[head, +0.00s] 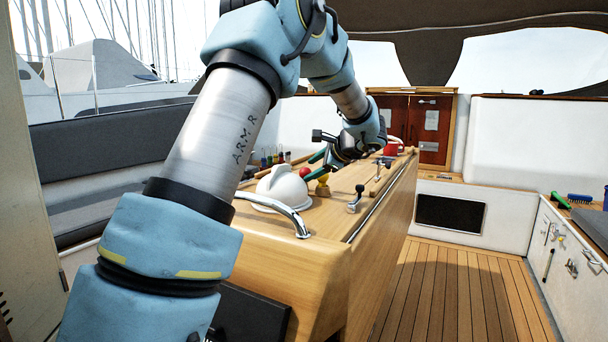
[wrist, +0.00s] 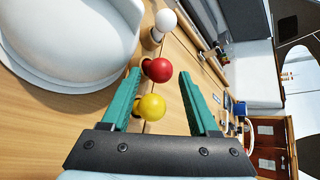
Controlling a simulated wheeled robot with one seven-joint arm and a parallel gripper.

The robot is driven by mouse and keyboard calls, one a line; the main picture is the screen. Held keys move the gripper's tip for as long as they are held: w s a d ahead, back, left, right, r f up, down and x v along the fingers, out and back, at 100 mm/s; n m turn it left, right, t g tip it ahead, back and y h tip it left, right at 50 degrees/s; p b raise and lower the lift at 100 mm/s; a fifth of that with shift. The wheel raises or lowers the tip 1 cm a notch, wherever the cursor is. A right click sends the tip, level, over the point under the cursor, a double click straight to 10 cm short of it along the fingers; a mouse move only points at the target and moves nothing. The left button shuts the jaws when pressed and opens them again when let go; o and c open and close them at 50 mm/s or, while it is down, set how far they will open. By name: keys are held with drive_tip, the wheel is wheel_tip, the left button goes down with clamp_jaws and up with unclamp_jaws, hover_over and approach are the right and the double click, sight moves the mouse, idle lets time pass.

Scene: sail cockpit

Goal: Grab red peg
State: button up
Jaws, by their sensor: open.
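The red peg (wrist: 159,70) has a round red ball top and stands on the wooden console; its red top also shows in the head view (head: 304,172). My gripper (wrist: 161,74) has green fingers and is open. In the wrist view the red ball shows between the fingertips, closer to the left one, with no clear contact. In the head view my gripper (head: 314,166) is low over the console, beside the red ball. The lower part of the red peg is mostly hidden.
A yellow ball-topped peg (wrist: 152,107) shows between the fingers, nearer the palm in the picture. A white-topped peg (wrist: 165,20) stands beyond the red one. A white dome (head: 283,188) and a curved metal rail (head: 285,211) are close by on the console.

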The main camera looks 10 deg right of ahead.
drive_tip(key=shift+x, duration=1.1)
clamp_jaws()
